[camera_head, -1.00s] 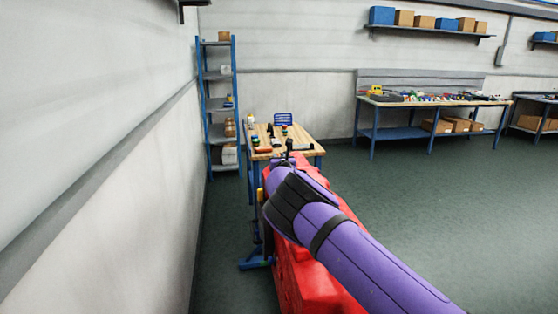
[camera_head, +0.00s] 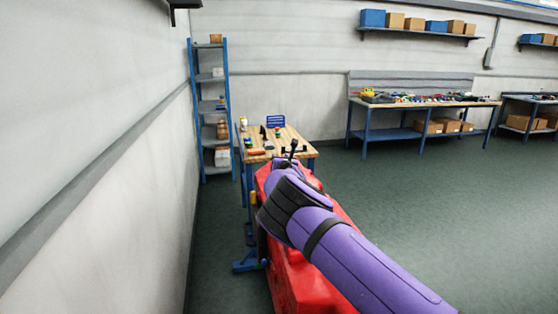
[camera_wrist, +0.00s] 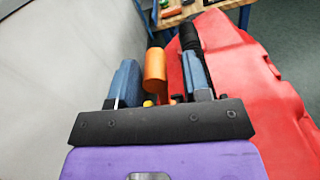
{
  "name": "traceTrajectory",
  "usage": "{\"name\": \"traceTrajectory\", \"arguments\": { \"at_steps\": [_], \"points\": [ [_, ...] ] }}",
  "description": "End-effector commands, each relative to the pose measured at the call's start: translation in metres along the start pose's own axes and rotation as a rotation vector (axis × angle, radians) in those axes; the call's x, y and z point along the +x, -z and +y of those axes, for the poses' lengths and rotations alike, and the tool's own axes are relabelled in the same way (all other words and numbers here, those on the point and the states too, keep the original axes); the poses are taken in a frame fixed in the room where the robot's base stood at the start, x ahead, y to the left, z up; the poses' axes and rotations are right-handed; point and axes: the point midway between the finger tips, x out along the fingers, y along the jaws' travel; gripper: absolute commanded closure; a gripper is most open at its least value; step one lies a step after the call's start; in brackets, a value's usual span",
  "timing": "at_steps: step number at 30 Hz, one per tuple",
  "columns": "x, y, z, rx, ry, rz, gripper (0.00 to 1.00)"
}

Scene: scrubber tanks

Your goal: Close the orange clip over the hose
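The red scrubber tank (camera_head: 300,276) stands below and beside my purple arm in the head view and fills the right of the wrist view (camera_wrist: 240,75). My gripper (camera_wrist: 160,62) has its two blue fingers spread apart, with nothing seen pinched between them. A smooth orange cylindrical part (camera_wrist: 155,70), perhaps the clip, shows between the fingers; I cannot tell its depth. A black ribbed hose (camera_wrist: 190,38) rises just beyond the right finger, against the red tank. Whether the clip is around the hose is not clear. In the head view my arm hides the fingers.
A grey wall (camera_head: 90,160) runs close along the left. A wooden-topped table (camera_head: 290,142) with small items stands beyond the tank, near a blue shelf rack (camera_head: 208,107). A long workbench (camera_head: 425,103) stands at the back. The floor (camera_head: 430,195) at right is clear.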

Motion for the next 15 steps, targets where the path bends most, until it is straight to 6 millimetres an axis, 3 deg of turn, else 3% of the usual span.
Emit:
{"name": "traceTrajectory", "arguments": {
  "at_steps": [10, 15],
  "points": [
    [-0.001, -0.001, 0.002, 0.001, -0.002, -0.001, 0.52],
    [-0.011, -0.002, 0.002, -0.001, -0.002, -0.002, 0.52]
  ]
}}
